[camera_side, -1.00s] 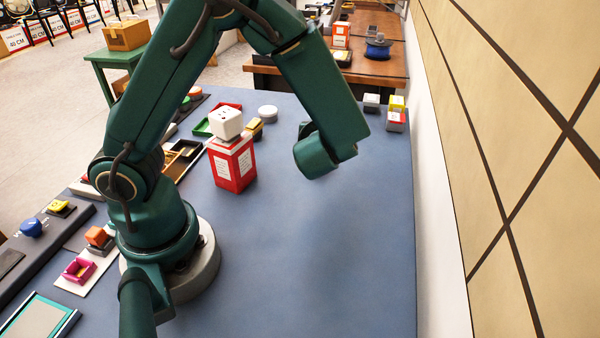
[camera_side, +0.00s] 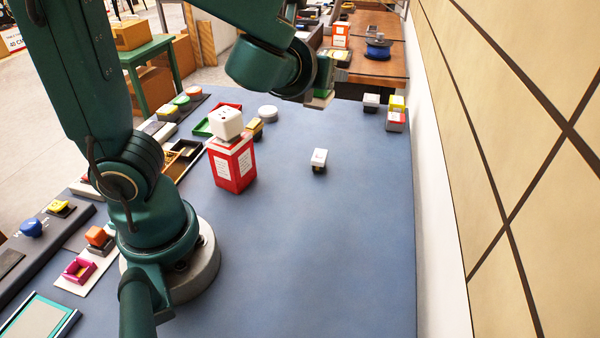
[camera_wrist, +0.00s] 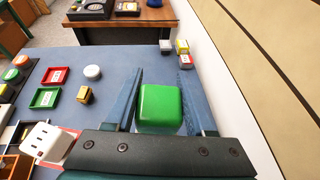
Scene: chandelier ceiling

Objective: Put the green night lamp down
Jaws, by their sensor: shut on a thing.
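The green night lamp (camera_wrist: 160,107) is a rounded bright green block between the two blue-grey fingers of my gripper (camera_wrist: 160,80) in the wrist view. My gripper is shut on it. In the side view my gripper (camera_side: 322,85) is raised near the far edge of the blue table, with a bit of the green lamp (camera_side: 318,99) showing below the wrist. Most of the lamp is hidden there. In the wrist view blue table surface shows around the lamp; its underside is hidden.
A small white-topped block (camera_side: 318,158) stands alone on the blue table (camera_side: 350,240). A red box with a white cube (camera_side: 227,124) on top stands to the left. Small blocks (camera_side: 396,112) sit at the far right corner, near the wall. The front right is clear.

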